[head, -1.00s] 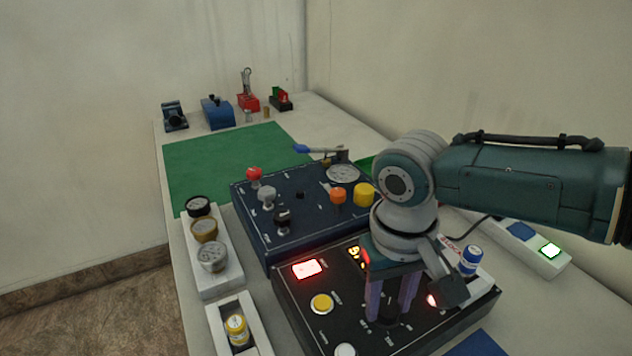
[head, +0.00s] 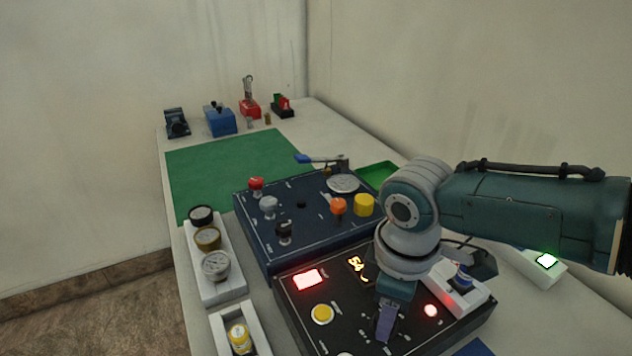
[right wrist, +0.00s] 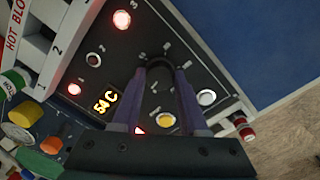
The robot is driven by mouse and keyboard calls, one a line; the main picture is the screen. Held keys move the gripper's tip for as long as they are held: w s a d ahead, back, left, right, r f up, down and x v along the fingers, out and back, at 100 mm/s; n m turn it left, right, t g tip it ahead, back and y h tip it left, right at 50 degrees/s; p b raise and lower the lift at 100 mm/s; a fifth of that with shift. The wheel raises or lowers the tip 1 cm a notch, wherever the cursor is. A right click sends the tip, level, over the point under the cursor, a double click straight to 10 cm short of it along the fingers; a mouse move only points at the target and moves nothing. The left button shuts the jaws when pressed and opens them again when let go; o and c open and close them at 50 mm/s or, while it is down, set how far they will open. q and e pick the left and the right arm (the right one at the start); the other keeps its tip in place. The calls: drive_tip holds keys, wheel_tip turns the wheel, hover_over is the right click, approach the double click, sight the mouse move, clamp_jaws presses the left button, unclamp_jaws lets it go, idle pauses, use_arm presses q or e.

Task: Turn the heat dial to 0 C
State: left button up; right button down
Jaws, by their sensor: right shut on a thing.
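The heat dial is a small dark knob (right wrist: 158,68) on the black heater panel (right wrist: 185,85), seen between my fingertips in the right wrist view. My right gripper (right wrist: 159,66) is shut on it, with its purple fingers on either side. In the head view the right gripper (head: 386,322) points down at the panel, fingers nearly edge-on, and hides the dial. The amber display (head: 357,267) on the panel appears to read 54 C. It also shows in the right wrist view (right wrist: 105,101). My left gripper is not in view.
The panel carries a lit red switch (head: 308,279), a yellow button (head: 322,314) and a red lamp (head: 431,310). A blue panel (head: 300,235) with several knobs stands behind. A white block (head: 470,300) with a blue-capped vial is at the right. The green mat (head: 235,165) is clear.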

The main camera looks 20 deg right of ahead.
drive_tip(key=n, duration=0.4)
drive_tip(key=shift+n, duration=0.6)
drive_tip(key=shift+c, duration=2.2)
unclamp_jaws()
